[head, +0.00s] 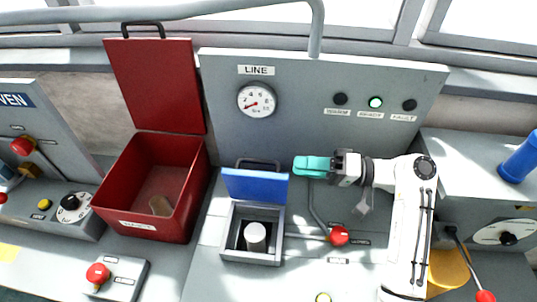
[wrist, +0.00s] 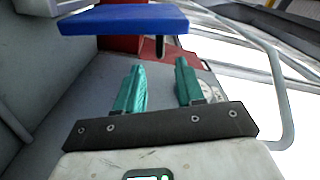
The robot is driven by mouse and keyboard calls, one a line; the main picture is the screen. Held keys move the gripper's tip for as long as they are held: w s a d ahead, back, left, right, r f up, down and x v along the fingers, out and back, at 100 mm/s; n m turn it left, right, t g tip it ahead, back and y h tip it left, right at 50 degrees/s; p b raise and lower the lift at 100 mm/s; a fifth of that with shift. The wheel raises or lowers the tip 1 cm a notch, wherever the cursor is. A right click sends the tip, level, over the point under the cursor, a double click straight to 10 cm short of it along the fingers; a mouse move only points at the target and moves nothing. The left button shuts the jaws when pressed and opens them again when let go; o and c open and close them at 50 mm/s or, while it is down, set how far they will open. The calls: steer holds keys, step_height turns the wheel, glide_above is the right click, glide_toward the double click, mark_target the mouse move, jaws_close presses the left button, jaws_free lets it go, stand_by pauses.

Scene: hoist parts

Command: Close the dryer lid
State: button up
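A blue lid (head: 255,187) stands raised, hinged at the back of a small grey box (head: 250,258) in the middle of the bench. The box is open and holds a white-topped cylinder (head: 256,237). I take this as the dryer, though no label on it is readable. My gripper (head: 300,166) is just right of the lid and near its upper edge, with teal fingers pointing left. In the wrist view the fingers (wrist: 158,66) are apart and empty, and the blue lid (wrist: 122,20) is ahead of them, at the top left; no contact shows.
A red box (head: 150,178) with its lid (head: 155,85) up stands to the left, a small brown piece inside. A LINE panel (head: 330,80) with a gauge is behind. A red-knobbed lever (head: 339,235) is right of the grey box. A grey pipe (head: 317,30) hangs above.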

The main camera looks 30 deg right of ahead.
mark_target(274, 165)
steer(key=p+x, duration=0.2)
steer(key=x, duration=0.8)
steer(key=shift+d, duration=0.1)
steer(key=shift+c, duration=0.2)
steer(key=c, duration=0.6)
steer(key=shift+f, duration=0.1)
jaws_close()
steer(key=shift+s+f, duration=0.1)
